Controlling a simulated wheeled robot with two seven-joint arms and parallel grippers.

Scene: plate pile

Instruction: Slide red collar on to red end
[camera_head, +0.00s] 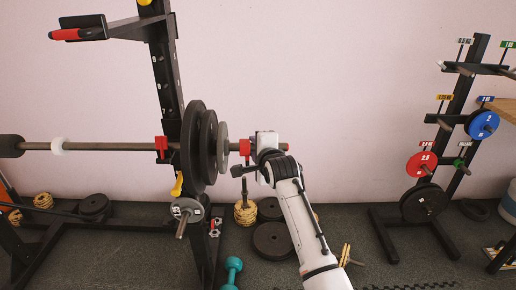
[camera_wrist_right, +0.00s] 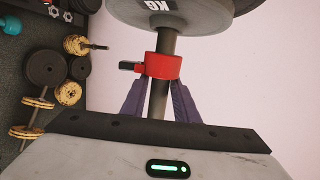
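The red collar (camera_head: 244,148) is around the barbell's bar, just right of the grey weight plates. In the right wrist view the red collar (camera_wrist_right: 162,66) has a black lever sticking out to the left and sits close below a grey plate. The bar's red end (camera_head: 285,147) shows just right of my right gripper (camera_head: 259,146). In the wrist view the right gripper's two dark fingers (camera_wrist_right: 160,88) lie on either side of the bar, tips at the collar's lower edge. The tips are hidden, so I cannot tell whether they clamp it. My left gripper is not in view.
The bar (camera_head: 105,146) rests on a black rack (camera_head: 170,90) carrying large dark plates (camera_head: 192,145). Loose plates (camera_head: 272,240) and a teal dumbbell (camera_head: 233,268) lie on the floor. A plate stand (camera_head: 455,130) is at right. The wall side right of the bar's end is clear.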

